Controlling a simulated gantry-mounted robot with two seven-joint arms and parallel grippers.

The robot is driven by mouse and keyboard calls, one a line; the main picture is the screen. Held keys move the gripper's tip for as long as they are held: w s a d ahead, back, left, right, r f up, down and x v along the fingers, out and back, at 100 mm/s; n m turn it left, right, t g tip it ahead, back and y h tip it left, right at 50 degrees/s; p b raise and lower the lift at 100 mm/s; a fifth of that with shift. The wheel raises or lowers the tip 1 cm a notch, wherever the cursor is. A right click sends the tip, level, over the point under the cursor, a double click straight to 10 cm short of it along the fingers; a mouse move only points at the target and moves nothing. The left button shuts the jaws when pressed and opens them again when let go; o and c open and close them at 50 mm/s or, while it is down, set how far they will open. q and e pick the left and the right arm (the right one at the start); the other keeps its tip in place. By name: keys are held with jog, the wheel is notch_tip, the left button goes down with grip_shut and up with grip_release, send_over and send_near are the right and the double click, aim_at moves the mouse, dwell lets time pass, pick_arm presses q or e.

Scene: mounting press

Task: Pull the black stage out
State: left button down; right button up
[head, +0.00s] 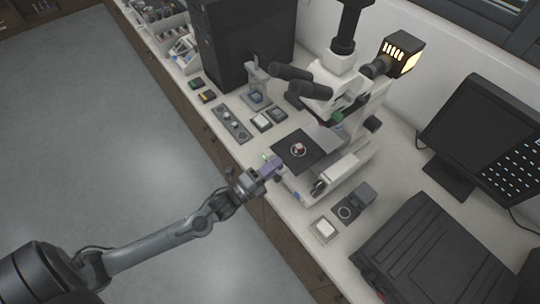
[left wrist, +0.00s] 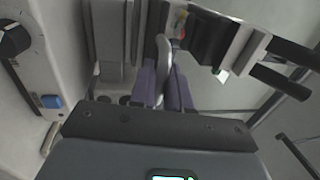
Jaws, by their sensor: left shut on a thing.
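The black stage (head: 288,145) is a flat dark plate on the white microscope (head: 345,165), with a small red and white piece (head: 298,149) on it. My left gripper (head: 273,166) is at the stage's near left edge. In the left wrist view its purple fingers (left wrist: 164,88) are closed on a grey upright handle (left wrist: 163,62). The join between the handle and the stage is hard to make out. My right gripper is not in view.
A grey tray with round wells (head: 232,123) and small boxes (head: 262,122) lie left of the microscope. A black box (head: 430,250) and a monitor (head: 485,130) stand to the right. The floor (head: 100,130) in front of the bench is clear.

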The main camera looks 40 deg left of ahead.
pick_arm(q)
jog(key=c, duration=1.3)
grip_release()
jog(key=shift+w, duration=0.1)
jog(key=v, duration=1)
jog(key=shift+s+b, duration=0.4)
jog(key=shift+w+a, duration=0.1)
